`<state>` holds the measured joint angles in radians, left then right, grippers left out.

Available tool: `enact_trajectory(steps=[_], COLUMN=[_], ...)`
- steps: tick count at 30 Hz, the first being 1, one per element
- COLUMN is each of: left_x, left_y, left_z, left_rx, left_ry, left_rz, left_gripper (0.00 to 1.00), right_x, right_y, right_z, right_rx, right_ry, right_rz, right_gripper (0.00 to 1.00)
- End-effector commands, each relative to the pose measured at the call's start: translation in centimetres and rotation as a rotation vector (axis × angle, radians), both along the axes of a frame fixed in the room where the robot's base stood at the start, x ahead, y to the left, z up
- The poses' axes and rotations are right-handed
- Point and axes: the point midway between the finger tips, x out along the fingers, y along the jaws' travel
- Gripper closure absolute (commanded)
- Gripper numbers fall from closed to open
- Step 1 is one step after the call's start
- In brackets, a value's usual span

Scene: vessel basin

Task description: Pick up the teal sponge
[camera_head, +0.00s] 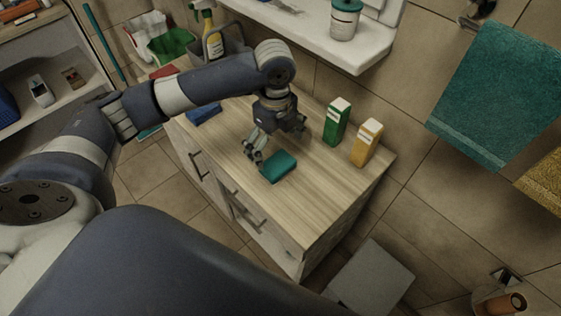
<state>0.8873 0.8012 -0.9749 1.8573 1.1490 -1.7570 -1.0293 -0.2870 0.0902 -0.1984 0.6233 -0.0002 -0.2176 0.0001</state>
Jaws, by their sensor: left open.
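The teal sponge (279,167) lies flat on the wooden top of the cabinet (310,205), towards its front edge. My left gripper (255,157) is open and points down just left of and behind the sponge. One finger is close to the sponge's left end; I cannot tell whether they touch. Nothing is between the fingers that I can see. My right gripper is not in the view.
A green box (336,124) and a yellow box (366,145) stand at the back right of the cabinet top. A blue item (204,113) lies at its left. A white shelf (335,42) with a canister (344,20) hangs above. The right front top is clear.

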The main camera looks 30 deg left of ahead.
Motion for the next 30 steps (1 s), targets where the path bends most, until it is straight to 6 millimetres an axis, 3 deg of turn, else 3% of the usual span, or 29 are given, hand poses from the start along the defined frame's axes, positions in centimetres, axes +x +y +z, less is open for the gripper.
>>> enact_trajectory(steps=[3,6,8,15,18,26,30], left_x=[0.0,0.1,0.0,-0.3,-0.3,-0.2,-0.2], left_y=[-0.1,-0.1,-0.1,-0.2,-0.2,-0.2,-0.2], left_z=[-1.5,-2.2,-2.6,-6.0,-7.0,-7.4,-7.4], left_rx=[-0.001,-0.001,0.0,0.0,-0.001,-0.001,-0.001], left_ry=[0.0,-0.002,-0.001,-0.001,-0.002,-0.005,-0.005], left_rz=[0.0,0.0,0.0,0.001,-0.001,-0.001,-0.001], left_gripper=[0.02,0.02,0.02,0.02,0.02,0.02,0.23], right_x=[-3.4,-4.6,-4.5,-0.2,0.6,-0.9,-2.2], right_y=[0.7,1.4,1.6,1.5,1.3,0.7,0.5], right_z=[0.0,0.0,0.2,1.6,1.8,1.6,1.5], right_rx=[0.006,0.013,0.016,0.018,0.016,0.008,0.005], right_ry=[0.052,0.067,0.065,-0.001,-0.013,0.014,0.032], right_rz=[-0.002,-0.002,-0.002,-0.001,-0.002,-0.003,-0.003], right_gripper=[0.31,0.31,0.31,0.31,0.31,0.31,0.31])
